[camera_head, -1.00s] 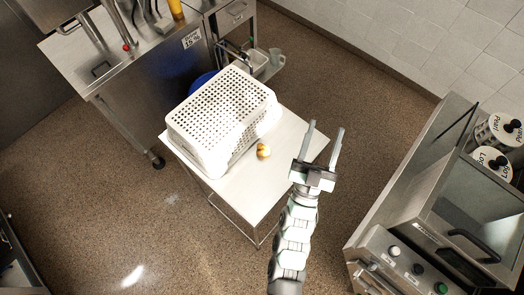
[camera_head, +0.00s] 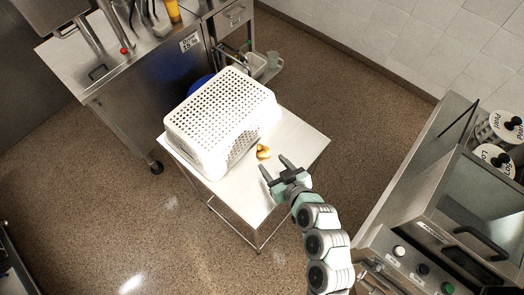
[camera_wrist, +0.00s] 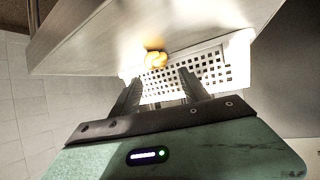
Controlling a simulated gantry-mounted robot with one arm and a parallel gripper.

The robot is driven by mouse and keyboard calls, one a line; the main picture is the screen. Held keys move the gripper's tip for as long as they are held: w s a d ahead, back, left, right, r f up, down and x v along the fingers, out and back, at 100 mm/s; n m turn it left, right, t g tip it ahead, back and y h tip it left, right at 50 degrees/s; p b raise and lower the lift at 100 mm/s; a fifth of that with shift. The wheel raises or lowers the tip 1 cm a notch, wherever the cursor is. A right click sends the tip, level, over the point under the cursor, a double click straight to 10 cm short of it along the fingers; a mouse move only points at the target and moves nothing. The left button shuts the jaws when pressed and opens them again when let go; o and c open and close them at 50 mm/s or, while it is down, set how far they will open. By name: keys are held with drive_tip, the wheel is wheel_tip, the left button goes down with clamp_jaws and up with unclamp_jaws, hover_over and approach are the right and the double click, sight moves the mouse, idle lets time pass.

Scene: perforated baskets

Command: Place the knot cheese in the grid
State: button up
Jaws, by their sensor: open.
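The knot cheese (camera_head: 263,152), a small yellow-orange lump, lies on the small white table to the right of the basket. It also shows in the wrist view (camera_wrist: 155,59), just beyond the fingertips and in front of the basket. The grid appears to be the white perforated basket (camera_head: 203,152), which stands on the table with its perforated face up; it shows in the wrist view (camera_wrist: 237,68) too. My gripper (camera_head: 273,169) is open and empty, its fingers pointing toward the cheese from the near right side. The cheese lies a little beyond the fingertips, apart from them.
The white table (camera_head: 305,146) has bare room to the right of the basket. A steel counter (camera_head: 68,52) stands at the upper left. A steel appliance with knobs and lidded pots (camera_head: 499,128) is at the right. A blue round object (camera_head: 201,84) sits behind the basket.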

sight(264, 152)
drive_tip(key=p+x, duration=0.1)
drive_tip(key=x, duration=0.6)
drive_tip(key=p+x, duration=0.1)
drive_tip(key=shift+w+f, duration=0.1)
drive_tip(key=shift+w, duration=0.35)
drive_tip(key=shift+w+a+f+p, duration=0.2)
drive_tip(key=shift+w+f+p, duration=0.1)
drive_tip(key=shift+w+f, duration=0.1)
clamp_jaws()
